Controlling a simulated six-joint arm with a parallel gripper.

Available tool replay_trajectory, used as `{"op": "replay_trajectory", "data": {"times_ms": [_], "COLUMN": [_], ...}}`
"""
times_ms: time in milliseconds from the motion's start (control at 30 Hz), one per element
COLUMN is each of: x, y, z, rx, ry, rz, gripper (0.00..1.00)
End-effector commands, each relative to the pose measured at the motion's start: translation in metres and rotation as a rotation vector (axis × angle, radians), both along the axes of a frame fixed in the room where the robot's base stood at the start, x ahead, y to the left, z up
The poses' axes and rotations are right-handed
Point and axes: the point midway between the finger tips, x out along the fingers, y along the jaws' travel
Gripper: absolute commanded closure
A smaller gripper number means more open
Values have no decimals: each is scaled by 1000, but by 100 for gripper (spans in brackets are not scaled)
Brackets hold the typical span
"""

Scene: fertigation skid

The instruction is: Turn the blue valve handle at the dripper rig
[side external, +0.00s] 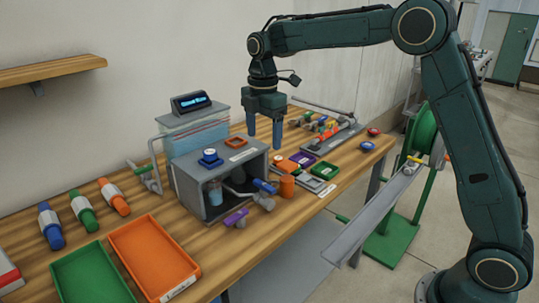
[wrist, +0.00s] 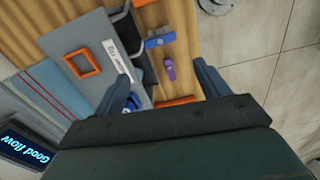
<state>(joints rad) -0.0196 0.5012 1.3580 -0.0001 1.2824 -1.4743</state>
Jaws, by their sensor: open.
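The dripper rig is a grey open-fronted box (side external: 188,190) on the wooden bench. A blue valve handle (side external: 265,187) sits on a grey fitting at its front right; it also shows in the wrist view (wrist: 160,40). A purple handle (side external: 235,217) is to its left and shows in the wrist view (wrist: 170,70). A blue knob (side external: 210,157) sits on the box top. My gripper (side external: 264,140) is open and empty, fingers down, above the right part of the box and apart from the handle. In the wrist view its fingers (wrist: 160,60) stand either side of the purple handle.
A display (side external: 190,103) reads "Good flow" in the wrist view (wrist: 27,147). An orange square frame (side external: 236,142) lies on the box top. Orange (side external: 190,281) and green (side external: 65,272) trays lie at the front left.

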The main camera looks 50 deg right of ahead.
Motion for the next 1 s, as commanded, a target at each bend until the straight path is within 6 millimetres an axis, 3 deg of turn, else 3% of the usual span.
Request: {"op": "replay_trajectory", "data": {"times_ms": [567, 1000], "x": [0, -1], "y": [0, 0], "z": [-9, -64], "rx": [0, 0], "ry": [3, 4], "rz": [78, 77], "gripper": [25, 25]}}
